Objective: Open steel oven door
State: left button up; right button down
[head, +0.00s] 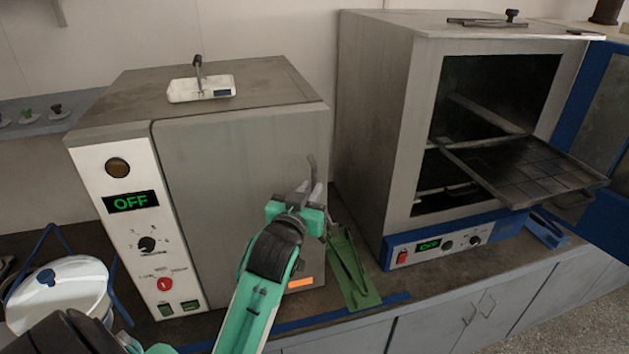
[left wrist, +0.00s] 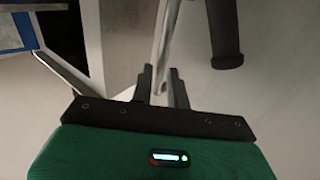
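The steel oven (head: 110,225) stands at the left on the bench, with a lit "OFF" display on its white panel. Its grey door (head: 225,190) looks shut. The door's metal bar handle (head: 312,163) is at the door's right side. My left gripper (head: 307,192) is at this handle. In the left wrist view the handle (left wrist: 165,45) runs between the two dark fingers (left wrist: 163,88), which are close together and look shut on it. The gripper hides the handle's lower part in the head view. My right gripper is not in view.
A second oven (head: 385,130) stands open at the right with a rack (head: 530,170) pulled out. A green stand (head: 350,270) sits between the ovens. A white tray (head: 205,90) lies on the steel oven. A white pot (head: 60,285) is at the left.

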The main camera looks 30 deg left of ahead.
aim_at(314, 185)
pick_arm(q)
jog(key=shift+p+x, duration=0.4)
jog(key=shift+x, duration=1.3)
grip_shut()
